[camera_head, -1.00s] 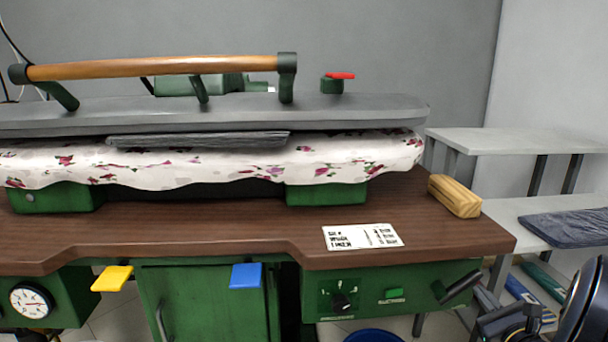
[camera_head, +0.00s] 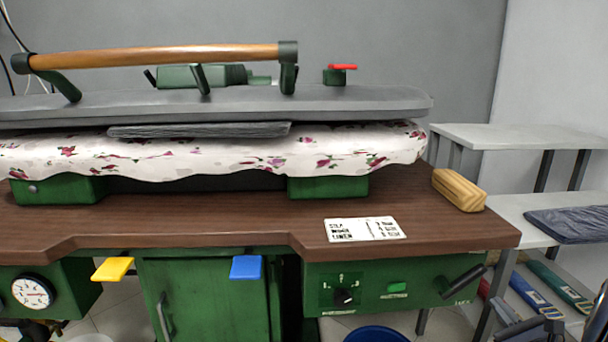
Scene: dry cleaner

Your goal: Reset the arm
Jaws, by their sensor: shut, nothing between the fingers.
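My gripper (camera_head: 520,332) shows only in part at the bottom right edge, as grey and dark pieces below the table's right end. What shows of it is shut and holds nothing. A dark part of my arm also shows at the right edge. The rest of the arm is out of frame. The gripper is apart from the press and its brown tabletop (camera_head: 240,225).
The press has a grey upper plate (camera_head: 330,100) over a floral padded board (camera_head: 60,155), with a grey cloth (camera_head: 200,130) between. A wooden block (camera_head: 459,190) and a printed card (camera_head: 364,229) lie on the tabletop. Shelves (camera_head: 520,136) stand at right.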

